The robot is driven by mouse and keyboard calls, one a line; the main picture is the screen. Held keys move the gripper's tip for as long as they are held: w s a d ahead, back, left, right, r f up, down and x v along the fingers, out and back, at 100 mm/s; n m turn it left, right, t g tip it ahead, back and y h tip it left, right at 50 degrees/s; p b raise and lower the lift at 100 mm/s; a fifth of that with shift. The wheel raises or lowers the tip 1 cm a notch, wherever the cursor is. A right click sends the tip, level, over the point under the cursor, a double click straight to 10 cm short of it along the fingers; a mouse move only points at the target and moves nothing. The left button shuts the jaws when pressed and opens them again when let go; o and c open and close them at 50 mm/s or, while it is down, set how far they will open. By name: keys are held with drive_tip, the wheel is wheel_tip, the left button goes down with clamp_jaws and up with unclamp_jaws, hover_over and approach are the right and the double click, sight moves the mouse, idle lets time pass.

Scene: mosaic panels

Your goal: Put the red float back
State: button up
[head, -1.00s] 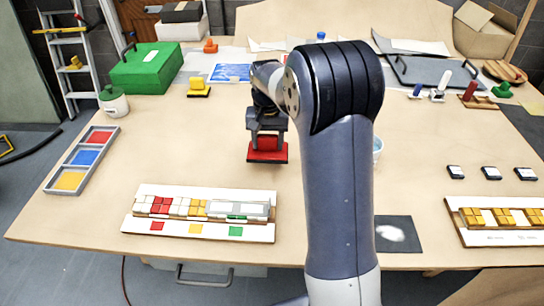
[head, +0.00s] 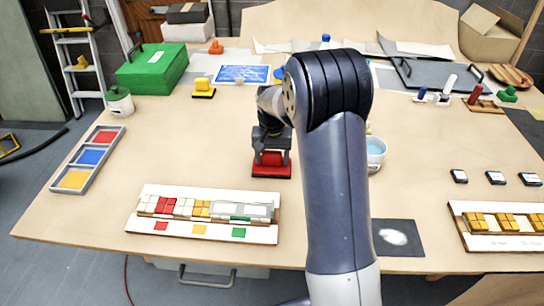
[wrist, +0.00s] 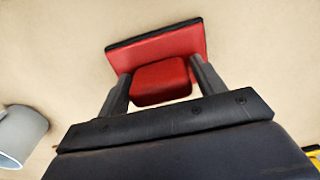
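The red float (head: 271,172), a red plate with a dark underside and a red block handle, is below my gripper (head: 271,150) in the middle of the table in the head view. In the wrist view the float (wrist: 185,45) shows beyond the fingers, and my gripper (wrist: 162,85) has one finger on each side of its handle (wrist: 160,82). The fingers appear to be closed against the handle. I cannot tell whether the float's underside touches the table.
A yellow float (head: 203,88) stands behind to the left. A colour tray (head: 88,158) lies at left, a mosaic panel (head: 190,230) in front. A bucket (head: 376,152) stands right of the float, partly behind my arm. The table between float and colour tray is clear.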

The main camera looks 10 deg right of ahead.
sight(272, 152)
drive_tip(key=shift+o, duration=1)
wheel_tip(272, 152, up, 12)
drive_tip(key=shift+r, duration=0.2)
